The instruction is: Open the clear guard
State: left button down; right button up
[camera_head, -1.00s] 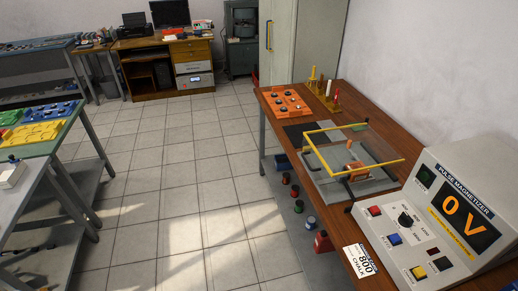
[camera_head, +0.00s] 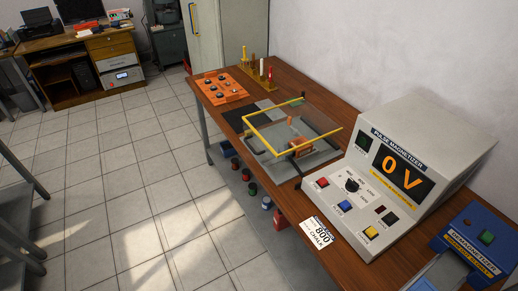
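The clear guard (camera_head: 334,132) is a see-through cover with yellow edges on the brown bench to the right of the middle. It sits over a grey fixture base (camera_head: 269,166) that carries an orange-brown block (camera_head: 300,145). Whether the guard is fully down on the base I cannot tell. Neither of my grippers shows in the head view.
The pulse magnetizer (camera_head: 432,140) reads 0 V beside the guard, and a blue demagnetizer (camera_head: 478,238) stands at the lower right. A white card (camera_head: 319,234) lies at the bench's front edge. An orange tray (camera_head: 222,86) stands beyond. Tiled floor (camera_head: 130,170) at left is clear.

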aim_at(277, 155)
jog(key=z, duration=0.45)
jog(key=k, duration=1.1)
jog(key=u, duration=0.55)
jog(key=i, duration=1.65)
jog(key=z, duration=0.75)
